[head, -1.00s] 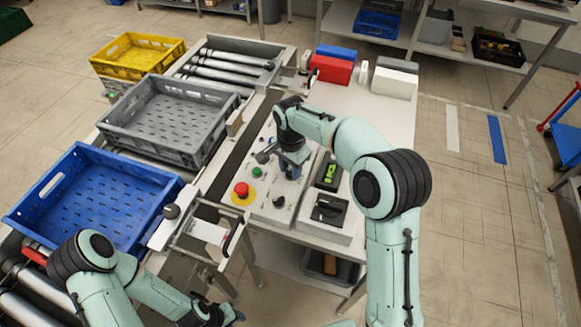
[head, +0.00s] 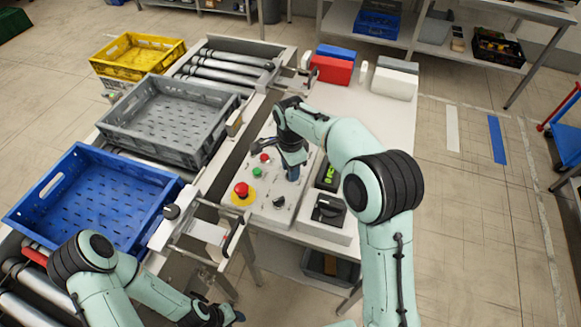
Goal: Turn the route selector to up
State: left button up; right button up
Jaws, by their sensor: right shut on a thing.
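The control panel (head: 258,213) is a pale sloping plate on the bench beside the conveyor. My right gripper (head: 293,174) reaches down onto its upper right part and is shut on what seems to be the route selector. The gripper hides the knob, so I cannot read where it points. A red button (head: 265,157), a green button (head: 257,172), a red mushroom button on a yellow base (head: 241,190) and a small black knob (head: 278,202) show around it. My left gripper (head: 228,315) is low at the bottom edge, away from the panel; its jaws are not clear.
A blue crate (head: 150,180), a grey crate (head: 220,97) and a yellow crate (head: 113,47) stand along the conveyor at the left. Boxes with a green display (head: 329,174) and a black switch (head: 329,208) sit close right of my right gripper. Red (head: 330,70) and white blocks (head: 395,82) stand behind.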

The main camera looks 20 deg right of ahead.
jog(key=shift+r, duration=0.15)
jog(key=o, duration=1)
jog(key=shift+o, duration=0.2)
pick_arm(q)
jog(key=shift+w+r+p, duration=0.4)
jog(key=shift+w+r, duration=0.15)
jog(key=shift+w, duration=0.15)
pick_arm(e)
notch_tip(320, 180, up, 13)
jog(key=shift+r, duration=0.1)
pick_arm(q)
jog(key=shift+s, duration=0.1)
